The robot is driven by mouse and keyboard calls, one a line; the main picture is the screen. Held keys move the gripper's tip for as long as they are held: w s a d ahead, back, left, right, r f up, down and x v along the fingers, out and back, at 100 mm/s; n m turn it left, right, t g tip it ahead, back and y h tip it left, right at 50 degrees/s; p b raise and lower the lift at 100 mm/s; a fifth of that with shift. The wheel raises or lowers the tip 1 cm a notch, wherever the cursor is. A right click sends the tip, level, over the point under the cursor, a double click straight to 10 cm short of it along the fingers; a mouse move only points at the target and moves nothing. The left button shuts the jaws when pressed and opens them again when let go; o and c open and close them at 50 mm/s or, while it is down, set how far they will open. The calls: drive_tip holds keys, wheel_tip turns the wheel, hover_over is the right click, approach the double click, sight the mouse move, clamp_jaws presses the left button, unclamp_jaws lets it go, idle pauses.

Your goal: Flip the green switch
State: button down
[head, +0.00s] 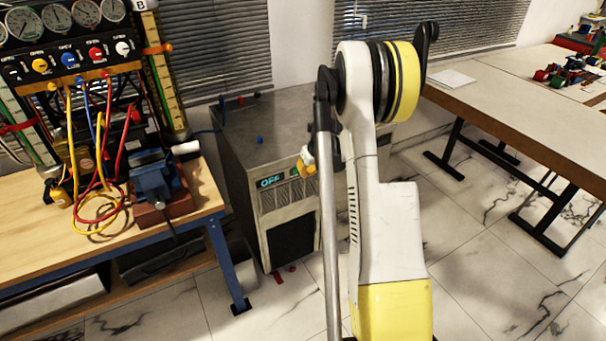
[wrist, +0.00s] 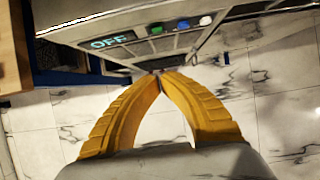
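The green switch (wrist: 156,30) is on the front panel of a grey metal cabinet (wrist: 90,14), just right of a lit display (wrist: 112,41) reading OFF. My gripper (wrist: 160,73) has its two yellow fingers meeting at the tips with nothing between them. In the wrist view the fingertips are below the green switch and appear apart from it. In the head view the display (head: 270,181) shows on the cabinet (head: 235,165), and my arm hides the panel's right part. My gripper (head: 310,168) is partly hidden there.
A blue switch (wrist: 183,24) and a white switch (wrist: 205,20) sit right of the green one. A workbench (head: 110,250) with a vise (head: 155,180) and gauge rig stands left of the cabinet. A long table (head: 530,105) is at the right. Small items lie on the cabinet top.

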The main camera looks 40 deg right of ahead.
sight(297, 174)
drive_tip(key=shift+w+d+f+b, duration=0.3)
drive_tip(key=shift+w+f+b, duration=0.45)
drive_tip(key=shift+w+f, duration=0.45)
drive_tip(key=shift+w+d+f+b, duration=0.25)
drive_tip(key=shift+w+f+b, duration=0.5)
drive_tip(key=shift+w+f, duration=0.45)
drive_tip(key=shift+w+d+f+b, duration=0.3)
drive_tip(key=shift+w+f+b, duration=0.45)
drive_tip(key=shift+w+f, duration=0.4)
drive_tip(key=shift+w+d+r, duration=0.1)
drive_tip(key=shift+w, duration=0.05)
